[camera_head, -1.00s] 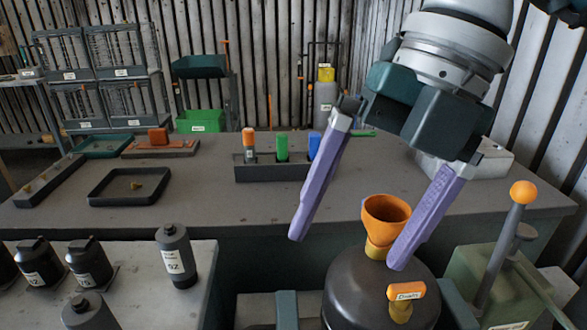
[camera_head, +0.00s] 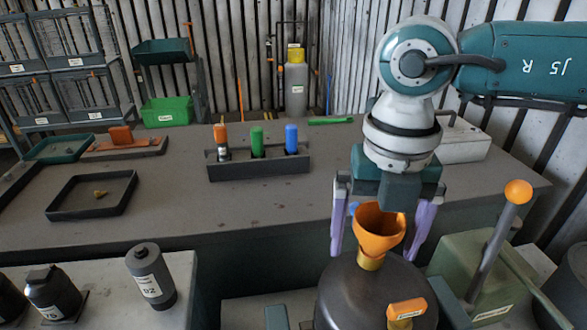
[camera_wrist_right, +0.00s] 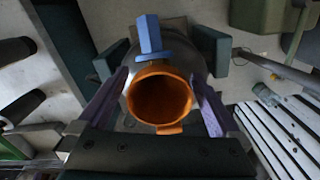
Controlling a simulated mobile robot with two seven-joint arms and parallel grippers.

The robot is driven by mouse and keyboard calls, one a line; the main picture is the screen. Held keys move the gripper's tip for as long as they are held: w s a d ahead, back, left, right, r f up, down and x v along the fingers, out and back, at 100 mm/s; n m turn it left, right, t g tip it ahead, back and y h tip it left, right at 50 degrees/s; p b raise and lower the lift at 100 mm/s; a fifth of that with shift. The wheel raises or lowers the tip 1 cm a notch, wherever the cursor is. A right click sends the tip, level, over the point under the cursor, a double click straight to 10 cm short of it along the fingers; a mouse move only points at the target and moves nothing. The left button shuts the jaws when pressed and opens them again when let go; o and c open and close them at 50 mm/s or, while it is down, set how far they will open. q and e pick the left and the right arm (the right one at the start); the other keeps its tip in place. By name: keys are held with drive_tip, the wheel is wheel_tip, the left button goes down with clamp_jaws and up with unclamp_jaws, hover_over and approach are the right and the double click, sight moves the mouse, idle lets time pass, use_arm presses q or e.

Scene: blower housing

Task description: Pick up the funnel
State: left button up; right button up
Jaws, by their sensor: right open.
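The orange funnel (camera_head: 378,230) sits upright, wide mouth up, in the yellowish neck (camera_head: 371,262) on top of a dark rounded tank (camera_head: 362,295). My right gripper (camera_head: 378,252) is open, with one purple finger on each side of the funnel. In the right wrist view the funnel (camera_wrist_right: 160,97) lies between the two spread fingers (camera_wrist_right: 160,100). I see gaps between the fingers and the rim in the head view. The funnel's lower spout is hidden inside the neck. My left gripper is not in view.
A lever with an orange ball (camera_head: 518,191) rises right of the tank. An orange-handled valve (camera_head: 406,309) is on the tank's front. A rack with coloured bottles (camera_head: 258,166) and a black tray (camera_head: 92,194) stand on the bench behind. A grey bottle (camera_head: 150,276) stands at left.

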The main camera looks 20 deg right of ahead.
drive_tip(key=shift+f, duration=0.1)
drive_tip(key=c, duration=0.9)
drive_tip(key=shift+c, duration=0.2)
